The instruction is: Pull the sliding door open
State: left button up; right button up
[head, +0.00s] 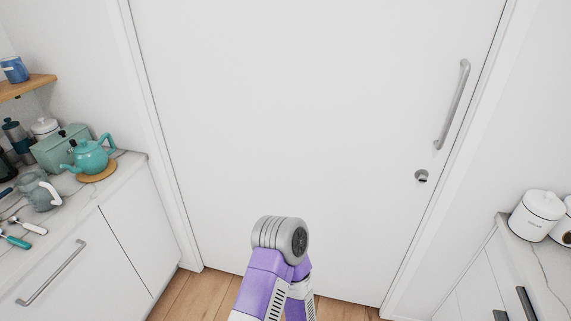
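The white sliding door (310,120) fills the middle of the head view and stands shut in its white frame. A grey vertical bar handle (453,104) is on its right side, slightly tilted in the picture. A small round metal lock (421,176) sits below the handle. A purple and grey part of my own arm rises from the bottom centre in front of the door's lower part. Neither of my gripper's fingers shows, and nothing touches the handle.
A left counter (128,165) holds a teal teapot (90,156) on a wooden trivet, a grey jug (38,191) and spoons (28,226). White canisters (537,215) stand on the right counter (512,232). The wooden floor (184,291) shows along the bottom.

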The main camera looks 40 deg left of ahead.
aim_at(328, 115)
jog(key=u, duration=0.85)
jog(key=i, duration=0.35)
jog(key=u, duration=1)
jog(key=k, duration=0.65)
jog(key=u, duration=0.35)
jog(key=i, duration=1.1)
jog(key=z, duration=0.75)
